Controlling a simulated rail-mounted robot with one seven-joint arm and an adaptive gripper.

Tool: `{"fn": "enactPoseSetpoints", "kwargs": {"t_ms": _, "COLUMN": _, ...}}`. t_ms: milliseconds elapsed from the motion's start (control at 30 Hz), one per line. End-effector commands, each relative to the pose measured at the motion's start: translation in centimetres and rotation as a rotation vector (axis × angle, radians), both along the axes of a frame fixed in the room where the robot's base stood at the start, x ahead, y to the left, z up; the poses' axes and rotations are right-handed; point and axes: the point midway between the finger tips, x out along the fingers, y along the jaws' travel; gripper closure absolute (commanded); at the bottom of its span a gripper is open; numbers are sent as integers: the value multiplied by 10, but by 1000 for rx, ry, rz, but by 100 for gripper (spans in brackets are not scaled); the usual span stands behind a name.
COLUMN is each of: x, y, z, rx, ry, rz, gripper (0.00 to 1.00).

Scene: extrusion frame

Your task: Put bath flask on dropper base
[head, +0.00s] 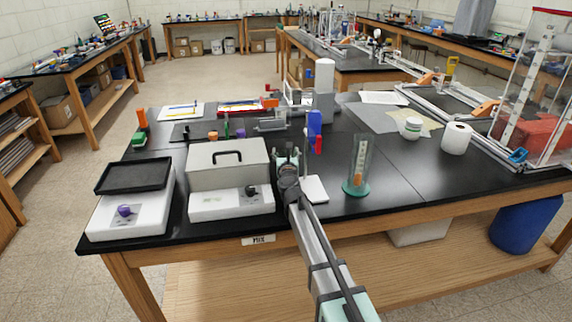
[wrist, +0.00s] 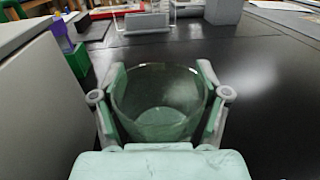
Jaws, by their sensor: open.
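A clear, greenish glass vessel with a round open mouth, seemingly the bath flask (wrist: 160,118), stands upright on the black bench in the wrist view. My gripper (wrist: 161,80) is open, with one finger on each side of the glass. I cannot tell whether the fingers touch it. In the head view my gripper (head: 288,160) is over the bench just right of a grey box, and my arm hides most of the glass. A flat white plate (head: 315,190) lies right of my gripper; I cannot tell whether it is the dropper base.
The grey handled box (head: 228,165) is close on the left; its wall (wrist: 40,110) also fills the wrist view's left. A tall cylinder on a teal foot (head: 357,188) stands to the right. A blue block (head: 314,123) is behind. Bench right of the cylinder is clear.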

Motion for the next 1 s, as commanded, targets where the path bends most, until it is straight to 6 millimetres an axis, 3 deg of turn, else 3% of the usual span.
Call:
{"fn": "enactPoseSetpoints", "kwargs": {"t_ms": 33, "x": 0, "y": 0, "z": 0, "rx": 0, "ry": 0, "rz": 0, "gripper": 26}}
{"fn": "enactPoseSetpoints", "kwargs": {"t_ms": 67, "x": 0, "y": 0, "z": 0, "rx": 0, "ry": 0, "rz": 0, "gripper": 33}}
{"fn": "enactPoseSetpoints", "kwargs": {"t_ms": 200, "x": 0, "y": 0, "z": 0, "rx": 0, "ry": 0, "rz": 0, "gripper": 79}}
{"fn": "enactPoseSetpoints", "kwargs": {"t_ms": 267, "x": 0, "y": 0, "z": 0, "rx": 0, "ry": 0, "rz": 0, "gripper": 79}}
{"fn": "enactPoseSetpoints", "kwargs": {"t_ms": 300, "x": 0, "y": 0, "z": 0, "rx": 0, "ry": 0, "rz": 0, "gripper": 85}}
{"fn": "enactPoseSetpoints", "kwargs": {"t_ms": 733, "x": 0, "y": 0, "z": 3, "rx": 1, "ry": 0, "rz": 0, "gripper": 85}}
{"fn": "enactPoseSetpoints", "kwargs": {"t_ms": 1000, "x": 0, "y": 0, "z": 16, "rx": 1, "ry": -1, "rz": 0, "gripper": 85}}
